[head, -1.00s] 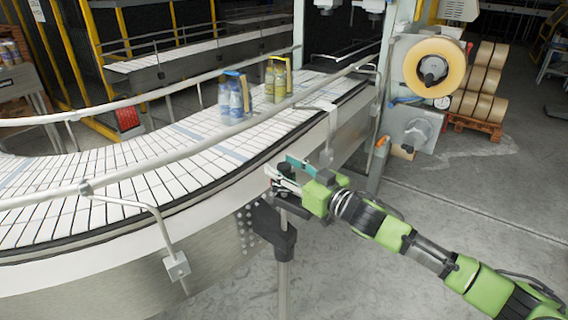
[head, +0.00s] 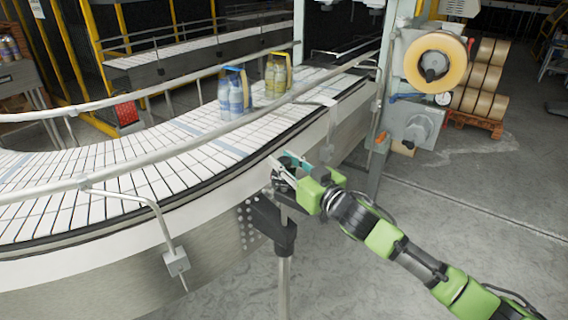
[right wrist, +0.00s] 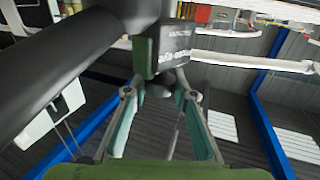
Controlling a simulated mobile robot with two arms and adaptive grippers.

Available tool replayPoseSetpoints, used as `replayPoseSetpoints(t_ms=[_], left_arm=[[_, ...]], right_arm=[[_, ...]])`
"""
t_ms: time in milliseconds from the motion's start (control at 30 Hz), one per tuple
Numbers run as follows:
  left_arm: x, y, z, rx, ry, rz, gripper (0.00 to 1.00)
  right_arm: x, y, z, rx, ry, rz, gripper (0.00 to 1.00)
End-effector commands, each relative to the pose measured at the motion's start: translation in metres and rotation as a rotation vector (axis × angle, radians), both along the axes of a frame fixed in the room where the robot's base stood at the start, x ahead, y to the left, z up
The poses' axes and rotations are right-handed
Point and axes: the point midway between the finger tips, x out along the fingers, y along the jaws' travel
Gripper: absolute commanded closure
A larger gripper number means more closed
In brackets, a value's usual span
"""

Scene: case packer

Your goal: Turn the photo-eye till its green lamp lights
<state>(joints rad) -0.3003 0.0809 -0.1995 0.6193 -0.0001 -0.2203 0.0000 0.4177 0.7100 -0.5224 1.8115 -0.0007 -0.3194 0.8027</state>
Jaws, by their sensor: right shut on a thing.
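My right gripper (head: 285,164) is at the conveyor's near side, beside the guide rail, shut on the photo-eye. The photo-eye (head: 281,183) is a small dark body above a black bracket (head: 270,225), mostly hidden by the gripper in the head view. In the right wrist view, the photo-eye (right wrist: 182,50) is a black box with white lettering. A dark green strip is on its left side. My right gripper's teal-lined fingers (right wrist: 160,95) reach toward its lower part. I see no lit green lamp in either view. My left gripper is out of view.
The curved conveyor (head: 120,185) with white slats carries blue bottles (head: 233,95) and yellow bottles (head: 276,78). A machine with a tape roll (head: 436,64) stands behind at the right. Grey floor at the lower right is free apart from my arm.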

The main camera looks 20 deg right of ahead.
Motion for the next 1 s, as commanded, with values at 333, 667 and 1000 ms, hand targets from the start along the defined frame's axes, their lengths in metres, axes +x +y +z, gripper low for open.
replayPoseSetpoints(t_ms=[333, 667, 1000], left_arm=[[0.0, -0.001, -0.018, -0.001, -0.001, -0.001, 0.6], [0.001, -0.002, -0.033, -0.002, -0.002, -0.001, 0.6], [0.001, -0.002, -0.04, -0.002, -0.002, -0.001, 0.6]], right_arm=[[0.0, 0.002, -0.002, 0.011, 0.002, -0.218, 0.97], [0.0, 0.001, -0.003, 0.005, 0.002, -0.382, 0.97], [0.0, 0.0, 0.0, 0.0, 0.0, -0.452, 0.97]])
